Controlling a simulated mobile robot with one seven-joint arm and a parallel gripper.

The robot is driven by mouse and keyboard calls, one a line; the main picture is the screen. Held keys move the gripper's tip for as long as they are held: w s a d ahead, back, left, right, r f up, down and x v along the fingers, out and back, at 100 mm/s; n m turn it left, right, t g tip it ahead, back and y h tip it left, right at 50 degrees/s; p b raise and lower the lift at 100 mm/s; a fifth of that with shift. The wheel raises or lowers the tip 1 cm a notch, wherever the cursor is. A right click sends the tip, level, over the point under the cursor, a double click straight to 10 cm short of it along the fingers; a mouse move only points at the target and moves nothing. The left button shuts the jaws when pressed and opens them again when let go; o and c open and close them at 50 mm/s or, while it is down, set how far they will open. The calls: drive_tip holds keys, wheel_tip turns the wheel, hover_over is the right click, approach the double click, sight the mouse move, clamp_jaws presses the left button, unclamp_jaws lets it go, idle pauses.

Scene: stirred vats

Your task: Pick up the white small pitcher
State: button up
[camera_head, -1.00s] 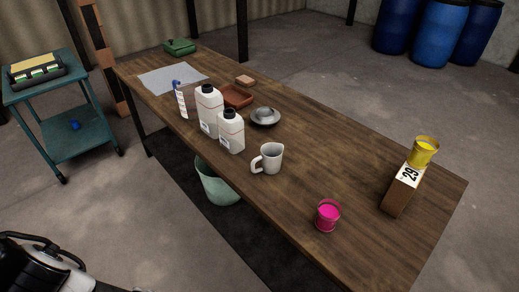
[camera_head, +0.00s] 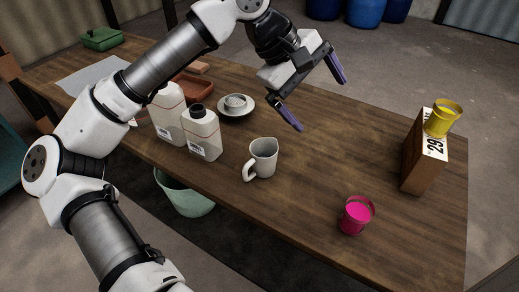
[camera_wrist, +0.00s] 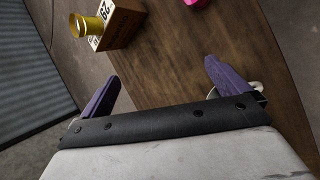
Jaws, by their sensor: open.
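The white small pitcher (camera_head: 264,158) stands upright on the wooden table near its front edge, with its handle toward the lower left. My gripper (camera_head: 318,100) is open and empty above the table, up and to the right of the pitcher and apart from it. In the wrist view the two purple fingers of my gripper (camera_wrist: 160,90) are spread wide. A pale rim shows beside the right finger there, mostly hidden; I cannot tell for certain what it is.
Two white bottles (camera_head: 202,137) stand left of the pitcher. A cup on a saucer (camera_head: 244,112) is behind it. A pink bucket (camera_head: 355,217) stands to the right. A yellow bucket (camera_head: 442,118) sits on a box marked 29 (camera_head: 421,165). The table (camera_head: 330,170) is clear between pitcher and box.

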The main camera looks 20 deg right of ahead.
sight(262, 160)
drive_tip(key=w+a+f+y, duration=0.2)
drive_tip(key=f, duration=0.3)
drive_tip(key=w+a+f+t+y, duration=0.1)
drive_tip(key=w+a+f+y, duration=0.1)
drive_tip(key=f, duration=0.4)
drive_tip(key=w+a+f+m+t+y, duration=0.1)
drive_tip(key=w+a+f+y, duration=0.1)
drive_tip(key=f, duration=0.3)
drive_tip(key=shift+w+a+f+y, duration=0.25)
drive_tip(key=shift+w+a+y, duration=0.15)
drive_tip(key=shift+w+a, duration=0.35)
drive_tip(key=shift+w+d+f, duration=0.1)
drive_tip(key=shift+d+f, duration=0.05)
drive_tip(key=shift+f, duration=3.2)
drive_tip(key=c, duration=1.5)
drive_tip(key=shift+r, duration=0.15)
